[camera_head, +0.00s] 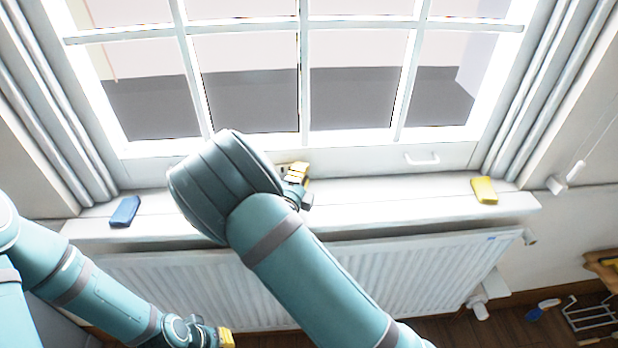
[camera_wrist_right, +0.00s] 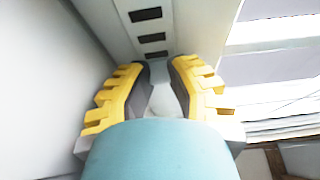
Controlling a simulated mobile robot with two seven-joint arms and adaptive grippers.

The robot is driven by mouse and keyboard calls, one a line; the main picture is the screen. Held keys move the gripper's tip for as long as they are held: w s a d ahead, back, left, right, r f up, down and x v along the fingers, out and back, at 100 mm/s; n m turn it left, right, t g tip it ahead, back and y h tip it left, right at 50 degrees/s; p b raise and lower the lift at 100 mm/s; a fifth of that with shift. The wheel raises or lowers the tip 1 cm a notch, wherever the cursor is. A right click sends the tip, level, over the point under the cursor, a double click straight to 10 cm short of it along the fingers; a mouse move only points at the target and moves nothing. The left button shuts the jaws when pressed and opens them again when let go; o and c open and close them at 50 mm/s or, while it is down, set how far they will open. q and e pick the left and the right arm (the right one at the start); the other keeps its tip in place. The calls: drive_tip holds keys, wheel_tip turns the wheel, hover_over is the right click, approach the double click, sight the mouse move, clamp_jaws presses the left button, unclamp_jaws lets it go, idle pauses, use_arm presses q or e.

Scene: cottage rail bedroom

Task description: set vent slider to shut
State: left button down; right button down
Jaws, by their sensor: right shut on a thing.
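The vent (camera_wrist_right: 165,20) is a pale strip with several dark slots, on the window's bottom rail, in the right wrist view. My right gripper (camera_wrist_right: 163,68) has its yellow-padded fingers on either side of a small pale slider tab (camera_wrist_right: 164,97) and is shut on it. In the head view, my right gripper (camera_head: 297,176) is at the window's bottom rail, and my right arm hides most of the vent and the tab. My left gripper (camera_head: 226,338) is low in the head view, in front of the radiator and away from the vent; its jaw opening cannot be made out.
A blue block (camera_head: 125,211) lies at the left of the white windowsill (camera_head: 400,209) and a yellow block (camera_head: 484,190) at its right. A white handle (camera_head: 421,160) is on the window rail. A radiator (camera_head: 420,268) is below the sill. The sill's middle right is clear.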

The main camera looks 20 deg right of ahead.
drive_tip(key=shift+a, duration=0.15)
drive_tip(key=c, duration=1.1)
unclamp_jaws()
drive_tip(key=shift+a, duration=0.1)
drive_tip(key=shift+c, duration=0.2)
drive_tip(key=v, duration=1.2)
